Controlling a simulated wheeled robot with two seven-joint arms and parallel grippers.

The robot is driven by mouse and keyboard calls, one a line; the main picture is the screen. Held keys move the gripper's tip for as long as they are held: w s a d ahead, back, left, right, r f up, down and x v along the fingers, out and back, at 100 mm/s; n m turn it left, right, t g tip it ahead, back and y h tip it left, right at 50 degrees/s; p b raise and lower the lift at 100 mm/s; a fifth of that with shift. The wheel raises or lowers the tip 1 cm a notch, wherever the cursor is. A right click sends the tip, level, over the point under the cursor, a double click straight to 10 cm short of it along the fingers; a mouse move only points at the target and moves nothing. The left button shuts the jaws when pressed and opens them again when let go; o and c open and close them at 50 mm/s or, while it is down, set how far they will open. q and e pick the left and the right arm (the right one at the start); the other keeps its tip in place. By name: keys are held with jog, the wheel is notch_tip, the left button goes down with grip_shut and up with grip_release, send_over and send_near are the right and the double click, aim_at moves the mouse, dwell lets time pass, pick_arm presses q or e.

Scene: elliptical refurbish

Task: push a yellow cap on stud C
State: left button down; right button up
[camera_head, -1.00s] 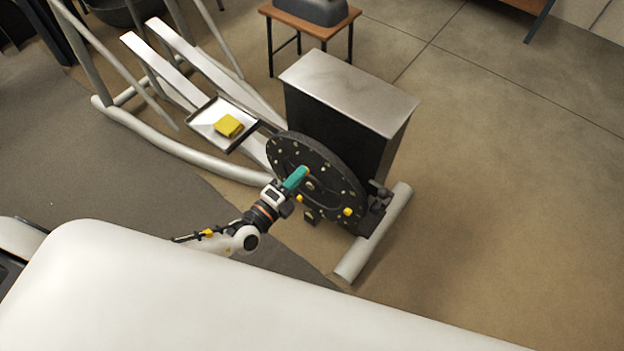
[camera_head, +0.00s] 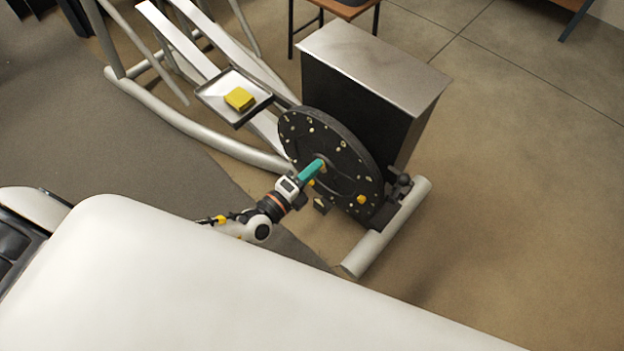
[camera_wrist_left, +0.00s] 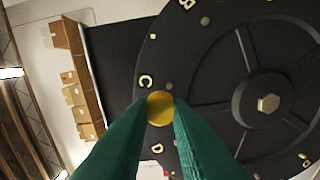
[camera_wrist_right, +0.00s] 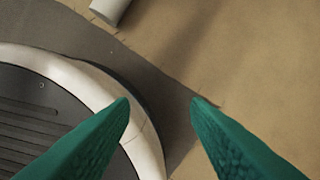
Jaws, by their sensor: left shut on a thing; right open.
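My left gripper (camera_head: 322,164) has teal fingers and is at the face of the black disc (camera_head: 348,150). In the left wrist view the fingers are shut on a yellow cap (camera_wrist_left: 160,108). More yellow caps lie in a block (camera_head: 239,98) on the tray (camera_head: 207,92). My right gripper (camera_wrist_right: 160,102) is open and empty above the floor.
The disc has a hex bolt (camera_wrist_left: 267,103) at its hub and raised letters B and D. A dark metal-topped housing (camera_head: 375,68) stands behind it. A pale floor tube (camera_head: 388,228) lies at front right. Open floor (camera_head: 520,190) is to the right.

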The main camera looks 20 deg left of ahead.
aim_at(337, 150)
pick_arm(q)
jog(key=shift+w+d+f, duration=0.15)
jog(key=shift+w+f, duration=0.05)
jog(key=shift+w, duration=0.3)
jog(key=shift+w+d+f, duration=0.2)
jog(key=shift+w+f, duration=0.05)
jog(key=shift+w, duration=0.25)
jog(key=shift+w+d+f, duration=0.15)
jog(key=shift+w+f, duration=0.05)
jog(key=shift+w, duration=0.3)
jog(key=shift+x, duration=1.35)
pick_arm(e)
jog(key=shift+w+r, duration=0.6)
jog(key=shift+w, duration=0.15)
pick_arm(q)
jog(key=shift+b, duration=0.3)
pick_arm(e)
jog(key=shift+a, duration=0.1)
jog(key=shift+w+a+r, duration=0.1)
jog(key=shift+w+r, duration=0.5)
jog(key=shift+r, duration=0.2)
pick_arm(q)
jog(key=shift+b, duration=0.3)
pick_arm(e)
jog(key=shift+w+r, duration=0.1)
jog(key=shift+r, duration=0.05)
